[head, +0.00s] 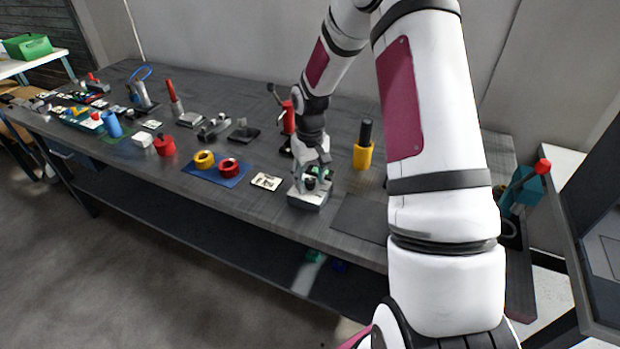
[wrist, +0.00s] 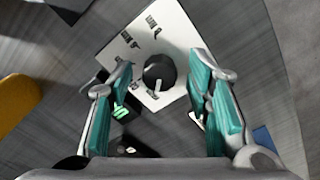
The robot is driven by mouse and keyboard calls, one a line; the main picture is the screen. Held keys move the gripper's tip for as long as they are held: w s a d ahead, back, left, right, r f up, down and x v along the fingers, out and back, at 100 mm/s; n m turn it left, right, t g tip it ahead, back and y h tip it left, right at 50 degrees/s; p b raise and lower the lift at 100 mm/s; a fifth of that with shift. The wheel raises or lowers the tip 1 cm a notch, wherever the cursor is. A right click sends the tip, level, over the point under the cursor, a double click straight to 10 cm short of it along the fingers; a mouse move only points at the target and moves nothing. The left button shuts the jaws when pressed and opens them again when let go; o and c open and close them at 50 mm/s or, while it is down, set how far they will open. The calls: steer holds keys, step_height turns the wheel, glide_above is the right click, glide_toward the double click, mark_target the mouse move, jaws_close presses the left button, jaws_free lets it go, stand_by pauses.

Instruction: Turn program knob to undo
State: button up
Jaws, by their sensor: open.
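The program knob (wrist: 159,72) is a round black dial with a pale pointer, on a light panel (wrist: 178,32) with small dark markings in the wrist view. The marking text is too small to read. My gripper (wrist: 160,95) is open, its two teal-padded fingers on either side of the knob in the picture, with visible gaps to it. In the head view my gripper (head: 316,172) is above a grey box (head: 308,198) on the bench, and the fingers largely hide the knob there. A green lit patch (wrist: 122,112) shows beside the left finger.
The long dark bench (head: 225,200) holds a blue mat (head: 215,177) with yellow and red rings to the left. A yellow cylinder (head: 362,156) with a black top stands right behind the box. A dark flat mat (head: 360,217) lies to the right. A small pale card (head: 266,181) lies left.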

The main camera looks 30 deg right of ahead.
mark_target(310, 180)
step_height(310, 180, up, 12)
stand_by(0.5)
stand_by(0.4)
